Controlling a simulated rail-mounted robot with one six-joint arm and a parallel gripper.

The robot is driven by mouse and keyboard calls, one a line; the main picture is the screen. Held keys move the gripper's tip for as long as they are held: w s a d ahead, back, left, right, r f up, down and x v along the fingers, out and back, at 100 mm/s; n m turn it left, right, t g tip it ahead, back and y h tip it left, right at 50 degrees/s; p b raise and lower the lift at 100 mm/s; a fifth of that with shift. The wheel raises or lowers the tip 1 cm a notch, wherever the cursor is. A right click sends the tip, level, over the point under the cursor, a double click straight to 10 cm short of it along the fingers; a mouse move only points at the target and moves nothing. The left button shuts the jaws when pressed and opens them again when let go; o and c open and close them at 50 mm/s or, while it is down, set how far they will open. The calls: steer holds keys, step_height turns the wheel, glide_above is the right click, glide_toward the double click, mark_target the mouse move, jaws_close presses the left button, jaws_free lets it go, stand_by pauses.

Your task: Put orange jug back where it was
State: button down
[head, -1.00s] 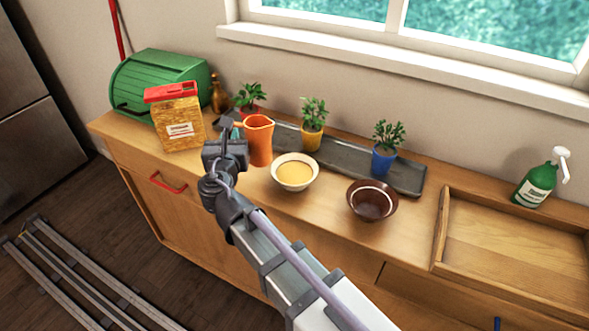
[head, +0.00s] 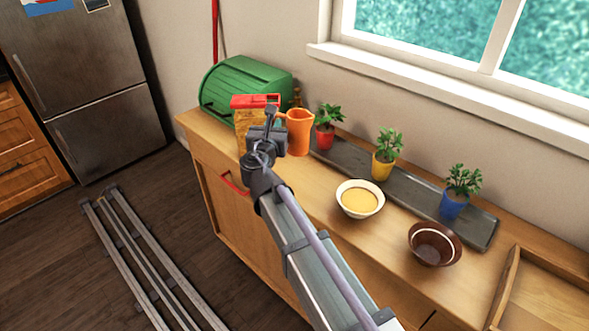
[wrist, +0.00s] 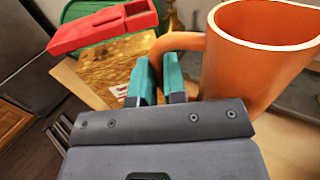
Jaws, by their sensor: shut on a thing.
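The orange jug (head: 299,133) is upright near the back left of the counter, between the yellow box and the red-potted plant. My gripper (head: 273,112) is at its left side, by the handle. In the wrist view, the teal fingers (wrist: 160,80) are shut on the handle of the jug (wrist: 245,65), whose open mouth faces up. The jug's base is hidden in the wrist view. I cannot tell whether the base touches the counter.
The yellow box (head: 243,128) with a red top stands close left, before a green bread bin (head: 245,85). A dark tray (head: 345,160) holds potted plants behind. A cream bowl (head: 360,199) and brown bowl (head: 434,244) stand right. Counter between jug and cream bowl is clear.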

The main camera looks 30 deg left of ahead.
step_height(320, 180, down, 10)
steer(key=b, duration=0.8)
steer(key=shift+r, duration=0.45)
steer(key=shift+f, duration=0.25)
steer(key=c, duration=1.2)
jaws_free()
steer(key=shift+r, duration=0.1)
steer(key=shift+s+r+p, duration=0.15)
steer(key=shift+r+p, duration=0.1)
steer(key=shift+p, duration=0.1)
steer(key=v, duration=1.2)
steer(key=shift+f, duration=0.1)
